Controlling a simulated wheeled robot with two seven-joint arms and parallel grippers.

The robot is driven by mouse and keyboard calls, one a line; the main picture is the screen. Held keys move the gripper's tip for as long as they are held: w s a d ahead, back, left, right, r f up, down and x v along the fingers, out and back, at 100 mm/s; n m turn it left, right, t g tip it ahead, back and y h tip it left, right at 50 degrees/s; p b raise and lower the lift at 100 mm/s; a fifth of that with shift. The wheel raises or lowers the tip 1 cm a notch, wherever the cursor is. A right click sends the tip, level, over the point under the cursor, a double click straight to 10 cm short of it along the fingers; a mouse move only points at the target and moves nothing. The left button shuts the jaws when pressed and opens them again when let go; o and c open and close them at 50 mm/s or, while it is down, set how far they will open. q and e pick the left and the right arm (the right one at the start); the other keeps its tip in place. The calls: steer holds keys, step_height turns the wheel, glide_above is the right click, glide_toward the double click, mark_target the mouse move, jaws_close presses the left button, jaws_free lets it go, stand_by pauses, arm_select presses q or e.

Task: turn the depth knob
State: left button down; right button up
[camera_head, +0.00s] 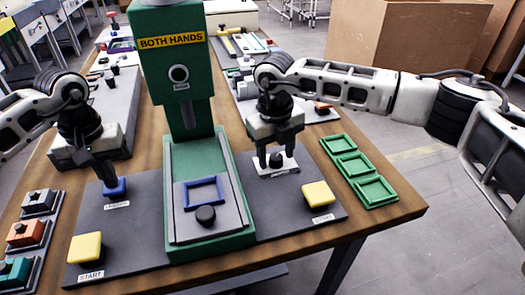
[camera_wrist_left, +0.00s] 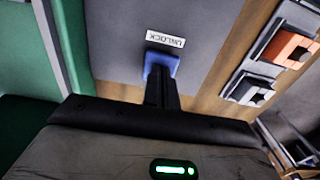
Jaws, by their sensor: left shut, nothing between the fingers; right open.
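A small black knob (camera_head: 276,160) stands on a white plate (camera_head: 290,165) on the right of the dark panel; the plate's label is too small to read. My right gripper (camera_head: 275,152) is open, pointing down, with a finger on either side of the knob; contact cannot be told. My left gripper (camera_head: 109,181) is shut and empty, its tips at the blue button (camera_head: 118,190) labelled UNLOCK. In the left wrist view the shut fingers (camera_wrist_left: 161,82) reach the blue button (camera_wrist_left: 165,62), seemingly touching it.
A green press (camera_head: 180,75) marked BOTH HANDS stands between my grippers. Its slide carries a blue frame (camera_head: 188,195) and another black knob (camera_head: 205,215). Yellow START buttons (camera_head: 84,247) (camera_head: 318,194) sit at both sides. Green trays (camera_head: 376,192) lie at the right edge.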

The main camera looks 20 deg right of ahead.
arm_select(q)
steer(key=shift+f, duration=0.1)
arm_select(e)
steer(key=c, duration=1)
steer(key=shift+n, duration=0.3)
steer(key=n, duration=0.4)
steer(key=shift+n, duration=2)
steer(key=shift+r, duration=0.1)
